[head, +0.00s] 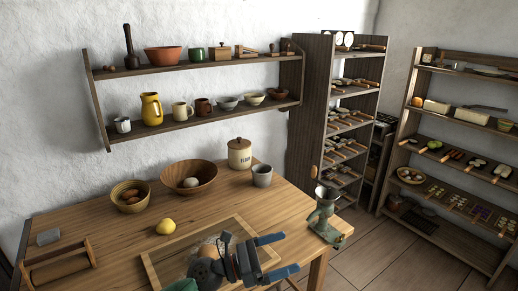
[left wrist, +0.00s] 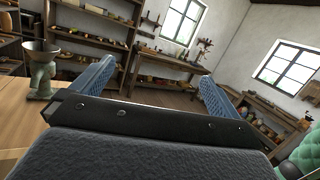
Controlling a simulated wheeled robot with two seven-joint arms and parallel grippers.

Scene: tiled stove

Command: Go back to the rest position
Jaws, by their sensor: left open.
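My left gripper (head: 283,256) is over the front right part of the wooden table (head: 110,225) in the head view, above a wooden board (head: 158,273). Its two blue fingers are spread apart and nothing is between them. My right gripper is not in the head view. Part of something round and pale on the board is hidden behind my left arm.
A green grinder (head: 322,215) stands at the table's right corner, close to my left gripper; it also shows in the left wrist view (left wrist: 42,75). A lemon (head: 165,227), bowls (head: 189,178) and a jar (head: 239,153) stand farther back. Shelves (head: 340,110) stand at right; the floor between is clear.

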